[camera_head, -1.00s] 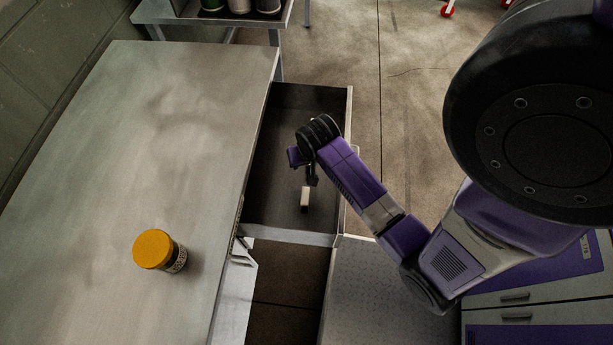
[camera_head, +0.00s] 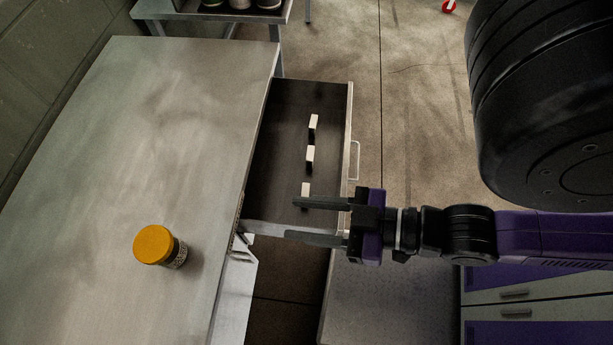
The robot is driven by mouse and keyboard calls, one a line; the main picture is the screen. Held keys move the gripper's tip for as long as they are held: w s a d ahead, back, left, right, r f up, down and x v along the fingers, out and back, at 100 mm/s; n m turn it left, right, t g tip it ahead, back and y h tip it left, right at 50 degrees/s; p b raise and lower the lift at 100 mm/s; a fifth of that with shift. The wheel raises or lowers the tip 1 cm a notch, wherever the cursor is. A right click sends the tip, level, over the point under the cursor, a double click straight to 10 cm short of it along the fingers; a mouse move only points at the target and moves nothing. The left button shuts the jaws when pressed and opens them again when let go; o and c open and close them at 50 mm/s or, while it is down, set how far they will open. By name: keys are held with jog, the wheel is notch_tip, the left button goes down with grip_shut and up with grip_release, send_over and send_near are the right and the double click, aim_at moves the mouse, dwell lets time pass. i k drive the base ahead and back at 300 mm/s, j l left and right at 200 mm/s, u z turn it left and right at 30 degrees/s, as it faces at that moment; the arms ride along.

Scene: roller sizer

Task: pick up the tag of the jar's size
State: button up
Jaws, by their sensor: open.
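A jar with a yellow lid (camera_head: 153,245) and a patterned dark-and-pale side stands on the metal table at the lower left. Three small whitish tags stand in a row in the open drawer: a far tag (camera_head: 313,122), a middle tag (camera_head: 310,154) and a near tag (camera_head: 306,188). I cannot read any size on them. My gripper (camera_head: 292,220) is open and empty, its two dark fingers pointing left over the drawer's near end. Its upper finger shows just below the near tag and may hide part of it. I cannot tell whether they touch.
The metal table (camera_head: 165,110) fills the left side and is mostly bare. The open drawer (camera_head: 285,105) has a raised front wall and a handle (camera_head: 355,160) at right. Several dark containers stand on a shelf at the top.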

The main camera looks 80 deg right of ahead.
aim_at(310, 152)
jog(key=j+z, duration=0.45)
jog(key=k+j+z, duration=0.1)
jog(key=j+z, duration=0.55)
jog(key=k+j, duration=0.05)
jog(key=j, duration=0.05)
